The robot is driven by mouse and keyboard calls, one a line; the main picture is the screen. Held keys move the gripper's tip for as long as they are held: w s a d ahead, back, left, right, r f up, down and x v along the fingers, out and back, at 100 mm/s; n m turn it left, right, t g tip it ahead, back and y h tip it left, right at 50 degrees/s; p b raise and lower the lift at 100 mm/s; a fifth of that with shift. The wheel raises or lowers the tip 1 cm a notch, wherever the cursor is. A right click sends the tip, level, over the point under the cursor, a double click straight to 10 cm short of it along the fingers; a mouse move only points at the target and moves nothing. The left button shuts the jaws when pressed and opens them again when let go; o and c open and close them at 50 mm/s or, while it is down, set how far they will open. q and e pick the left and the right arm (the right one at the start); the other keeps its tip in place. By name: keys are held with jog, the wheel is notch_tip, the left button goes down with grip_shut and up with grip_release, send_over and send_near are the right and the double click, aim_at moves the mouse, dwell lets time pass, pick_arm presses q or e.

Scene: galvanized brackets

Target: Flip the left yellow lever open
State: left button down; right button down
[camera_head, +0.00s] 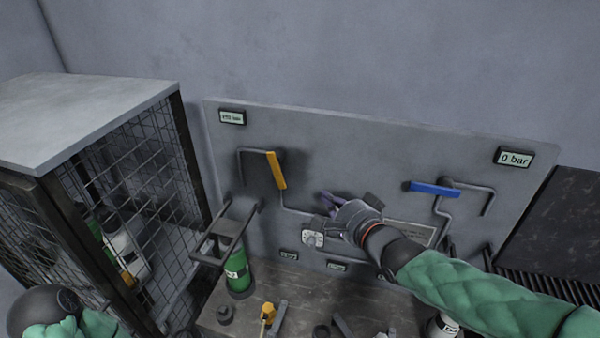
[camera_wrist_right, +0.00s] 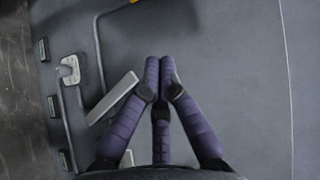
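The left yellow lever (camera_head: 277,170) sits on the upper left of the grey wall panel (camera_head: 340,130), on a thin pipe. It stands close to upright, its lower end tilted slightly right. A small yellow piece (camera_wrist_right: 133,1), likely the same lever, shows at the top edge of the right wrist view. My right gripper (camera_head: 328,200) is in front of the panel, to the right of and below the lever, apart from it. In the right wrist view its purple fingers (camera_wrist_right: 160,62) are drawn together with nothing visible between them. My left gripper is out of view; only part of my left arm shows.
A blue lever (camera_head: 435,188) lies nearly level at the panel's right. The right display (camera_head: 515,158) reads 0 bar; the left display (camera_head: 232,117) is hard to read. A wire cage (camera_head: 90,110) stands left. A green cylinder (camera_head: 239,274) and a yellow-topped part (camera_head: 267,312) stand below.

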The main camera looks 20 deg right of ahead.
jog(key=w, duration=0.1)
send_near(279, 167)
jog(key=w+d+f, duration=0.3)
jog(key=w+f, duration=0.1)
jog(key=w, duration=0.1)
jog(key=shift+w+a+f, duration=0.2)
jog(key=shift+w+a, duration=0.15)
jog(key=shift+a, duration=0.1)
jog(key=shift+w+a+f, duration=0.2)
jog(key=shift+w+a, duration=0.2)
jog(key=shift+a, duration=0.05)
jog(key=m+t+b, duration=0.1)
jog(key=b, duration=0.6)
jog(key=a+f+m+t+b, duration=0.1)
jog(key=b, duration=0.6)
jog(key=shift+w+a+f+y+b, duration=0.1)
jog(key=shift+w+f+y+b, duration=0.1)
jog(key=shift+w+y+b, duration=0.15)
